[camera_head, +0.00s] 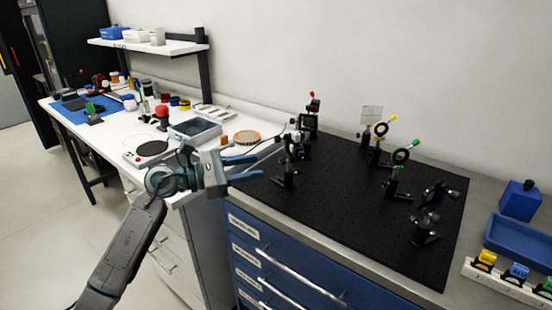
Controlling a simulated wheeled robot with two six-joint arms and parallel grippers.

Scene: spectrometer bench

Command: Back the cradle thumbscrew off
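My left gripper (270,159) reaches in from the left, over the near left edge of the black optical breadboard (340,220). Its fingers are spread, and I see nothing between them. The fingertips point at a dark post-mounted holder (289,152), which stands upright at the left of the breadboard and may be the cradle. The upper fingertip appears close to it; I cannot tell whether they touch. The thumbscrew is too small to make out. My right gripper is not in view.
More mounts stand on the breadboard, including a yellow-ringed one (380,129), a green-ringed one (400,156) and a dark one (424,228). A red-topped mount (311,108) stands behind. A blue tray (518,239) lies at right. The breadboard's front middle is clear.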

